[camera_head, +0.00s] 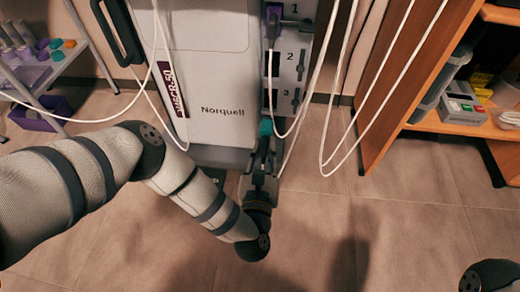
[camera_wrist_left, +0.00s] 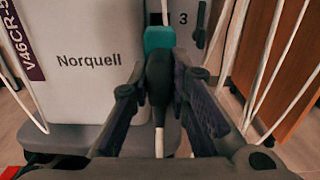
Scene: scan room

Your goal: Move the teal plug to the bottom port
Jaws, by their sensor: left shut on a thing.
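The teal plug (camera_head: 265,127) has a teal head and a black body with a white cable. My left gripper (camera_head: 263,150) is shut on its black body. In the left wrist view the teal plug (camera_wrist_left: 160,38) points away from me, between the fingers of my left gripper (camera_wrist_left: 160,78). The port panel (camera_head: 291,45) is numbered 1, 2, 3 from top to bottom. The teal head is at the panel's lower end, below and left of the number 3. My right gripper is out of view.
A purple plug (camera_head: 272,25) sits at port 1. The white Norquell cabinet (camera_head: 215,90) stands left of the panel. Loose white cables hang across and right of the panel. A wooden shelf unit (camera_head: 400,60) stands right, a cart (camera_head: 45,75) left. Tiled floor is open in front.

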